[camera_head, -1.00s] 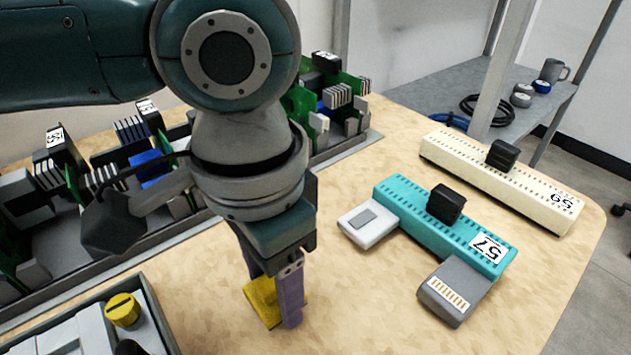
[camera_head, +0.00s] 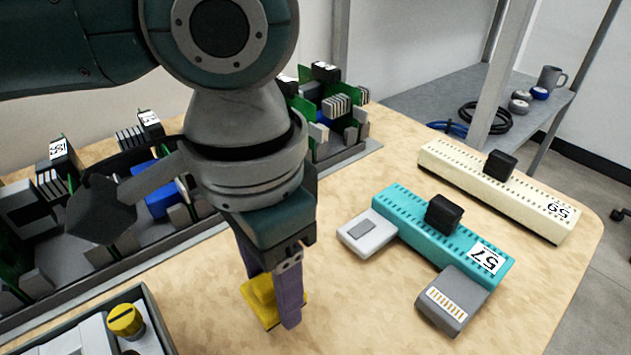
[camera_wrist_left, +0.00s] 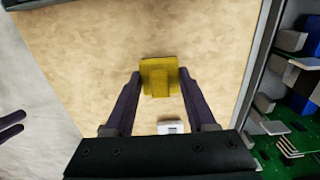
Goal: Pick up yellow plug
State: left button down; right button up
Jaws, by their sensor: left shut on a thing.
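The yellow plug (camera_head: 259,302) has a flat base and a raised middle part. In the head view it is on the wooden table or just over it; I cannot tell whether it touches. My left gripper (camera_head: 272,300) points down with its purple fingers shut on the plug. In the left wrist view the plug (camera_wrist_left: 160,77) shows between the tips of my left gripper (camera_wrist_left: 160,84). The near finger hides part of the plug in the head view.
A teal block marked 57 (camera_head: 400,213) with grey and white modules lies to the right, a cream block marked 59 (camera_head: 450,163) behind it. A bin with a yellow round knob (camera_head: 125,321) is at front left. A rack of circuit boards (camera_head: 150,245) runs behind my arm.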

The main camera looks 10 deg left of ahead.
aim_at(270, 278)
pick_arm(q)
notch_tip(270, 278, up, 18)
jog(key=p, duration=0.4)
jog(key=shift+p, duration=0.35)
jog(key=shift+p, duration=0.6)
